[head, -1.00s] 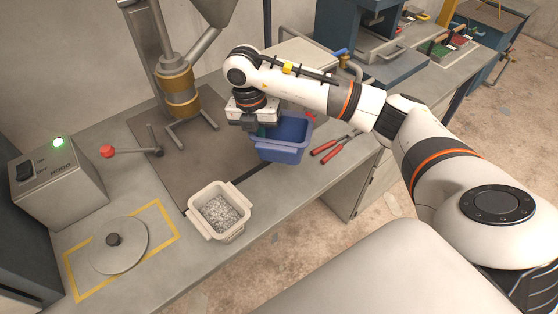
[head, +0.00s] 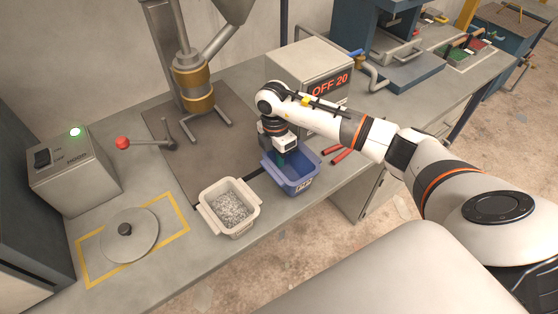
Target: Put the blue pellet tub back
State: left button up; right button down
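The blue pellet tub (head: 304,184) is at the front edge of the bench, to the right of a cream tub (head: 240,229) of grey pellets. I cannot tell whether the blue tub rests on the bench or hangs just above it. My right gripper (head: 279,158) points down at the blue tub's left and back rim. Its fingers are partly hidden at the rim, and it appears shut on the tub. The blue tub's inside looks empty where it shows. My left gripper is not in view.
Red-handled pliers (head: 342,155) lie right of the blue tub. A round lid (head: 130,241) lies in a yellow outline. A hopper spout (head: 194,85) stands over the dark mat.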

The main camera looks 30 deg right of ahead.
jog(key=shift+f, duration=1.1)
jog(key=c, duration=2.1)
grip_release()
jog(key=shift+f, duration=0.15)
jog(key=o, duration=0.5)
jog(key=shift+c, duration=0.2)
notch_tip(320, 180, up, 12)
jog(key=w+b, duration=0.1)
jog(key=b, duration=0.1)
jog(key=shift+w+r, duration=0.2)
jog(key=shift+a, duration=0.1)
